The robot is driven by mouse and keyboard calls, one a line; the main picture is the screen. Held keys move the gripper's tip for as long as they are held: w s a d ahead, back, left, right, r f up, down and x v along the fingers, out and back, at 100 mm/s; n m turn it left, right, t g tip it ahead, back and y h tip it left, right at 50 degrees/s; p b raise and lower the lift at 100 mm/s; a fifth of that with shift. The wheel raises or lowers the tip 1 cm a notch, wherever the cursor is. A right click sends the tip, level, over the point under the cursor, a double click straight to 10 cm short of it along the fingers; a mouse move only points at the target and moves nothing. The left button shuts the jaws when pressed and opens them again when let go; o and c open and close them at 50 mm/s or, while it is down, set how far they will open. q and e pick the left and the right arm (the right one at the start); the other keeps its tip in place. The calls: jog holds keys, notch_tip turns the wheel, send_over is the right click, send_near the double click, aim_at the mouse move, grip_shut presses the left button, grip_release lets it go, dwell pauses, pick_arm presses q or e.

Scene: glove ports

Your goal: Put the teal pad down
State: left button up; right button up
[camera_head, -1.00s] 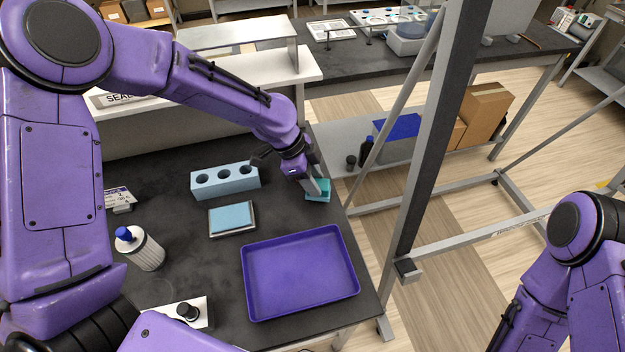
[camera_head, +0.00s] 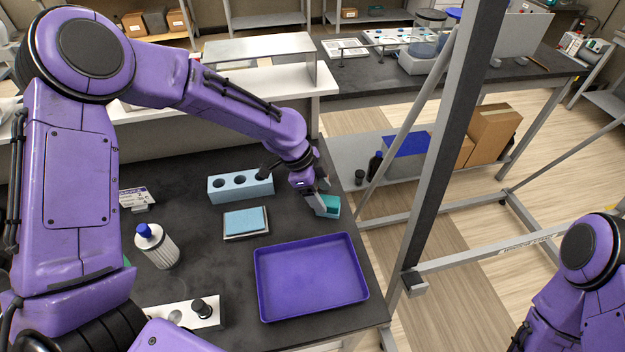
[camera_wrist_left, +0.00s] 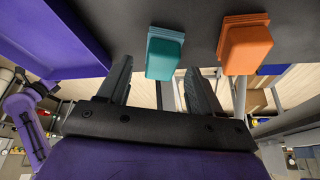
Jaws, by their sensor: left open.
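The teal pad (camera_head: 331,206) is at the right edge of the dark bench in the head view, beyond the purple tray. In the left wrist view the teal pad (camera_wrist_left: 164,54) is a block with a wider rim against the dark bench top. My left gripper (camera_head: 321,203) is at the pad, and its fingers partly hide it in the head view. In the left wrist view my left gripper (camera_wrist_left: 158,68) is open, with gaps between the fingers and the pad. My right gripper is out of view; only part of my right arm shows.
An orange block (camera_wrist_left: 246,46) stands beside the teal pad in the left wrist view. The purple tray (camera_head: 311,279), a stamp pad (camera_head: 246,222), a light blue holed block (camera_head: 240,186) and a blue-capped bottle (camera_head: 157,247) are on the bench. A dark metal post (camera_head: 447,150) rises at right.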

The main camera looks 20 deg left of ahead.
pick_arm(q)
jog(key=w+b+v, duration=0.1)
jog(key=v, duration=0.9)
jog(key=shift+s+r+b, duration=0.15)
jog(key=shift+s+b, duration=0.15)
jog(key=shift+s, duration=0.2)
